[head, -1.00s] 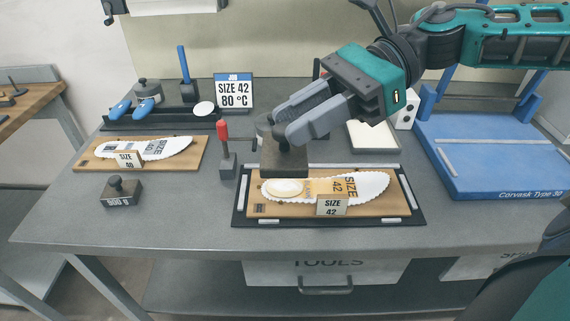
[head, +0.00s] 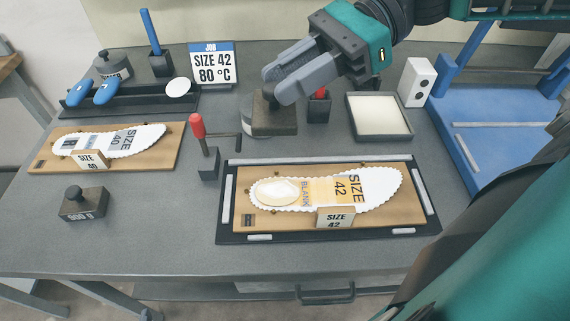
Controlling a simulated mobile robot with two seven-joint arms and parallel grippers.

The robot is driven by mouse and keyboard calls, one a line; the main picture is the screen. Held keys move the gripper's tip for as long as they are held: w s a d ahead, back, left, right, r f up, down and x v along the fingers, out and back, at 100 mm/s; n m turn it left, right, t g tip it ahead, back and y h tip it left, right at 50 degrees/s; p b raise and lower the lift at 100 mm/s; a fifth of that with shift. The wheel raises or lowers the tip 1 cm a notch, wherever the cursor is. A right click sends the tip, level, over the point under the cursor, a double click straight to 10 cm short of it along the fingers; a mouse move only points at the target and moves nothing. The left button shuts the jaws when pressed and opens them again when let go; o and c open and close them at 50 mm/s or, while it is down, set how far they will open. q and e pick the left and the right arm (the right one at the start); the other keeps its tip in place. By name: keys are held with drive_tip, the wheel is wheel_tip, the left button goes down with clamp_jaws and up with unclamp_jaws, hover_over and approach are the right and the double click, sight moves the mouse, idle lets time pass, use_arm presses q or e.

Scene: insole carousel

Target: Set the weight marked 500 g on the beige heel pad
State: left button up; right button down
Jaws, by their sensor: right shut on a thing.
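My right gripper (head: 277,86) is shut on the knob of a dark, square-based weight (head: 274,119). The weight is behind the size 42 board, and I cannot tell whether it touches the table; no marking on it is readable. The beige heel pad (head: 277,192) lies at the left end of the white size 42 insole (head: 382,186), with nothing on it. A second dark weight with a knob (head: 83,204) stands at the front left; its marking is blurred and looks like 900 g. My left gripper is not in view.
The size 42 board (head: 400,213) lies in a dark frame, with a red-handled clamp (head: 204,148) at its left. A size 40 board (head: 170,158) lies left. A pale-filled tray (head: 379,116), white box (head: 416,82) and blue press (head: 500,135) are right.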

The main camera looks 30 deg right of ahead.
wheel_tip(320, 180, down, 13)
drive_tip(key=b, duration=0.5)
drive_tip(key=shift+f, duration=0.1)
drive_tip(key=shift+f+b, duration=0.25)
drive_tip(key=shift+b, duration=0.2)
wheel_tip(320, 180, down, 3)
drive_tip(key=shift+f+b, duration=0.1)
drive_tip(key=shift+b, duration=1.15)
drive_tip(key=shift+f, duration=0.1)
drive_tip(key=shift+f+b, duration=0.15)
drive_tip(key=shift+b, duration=0.15)
drive_tip(key=c, duration=1.1)
unclamp_jaws()
drive_tip(key=shift+o, duration=1.1)
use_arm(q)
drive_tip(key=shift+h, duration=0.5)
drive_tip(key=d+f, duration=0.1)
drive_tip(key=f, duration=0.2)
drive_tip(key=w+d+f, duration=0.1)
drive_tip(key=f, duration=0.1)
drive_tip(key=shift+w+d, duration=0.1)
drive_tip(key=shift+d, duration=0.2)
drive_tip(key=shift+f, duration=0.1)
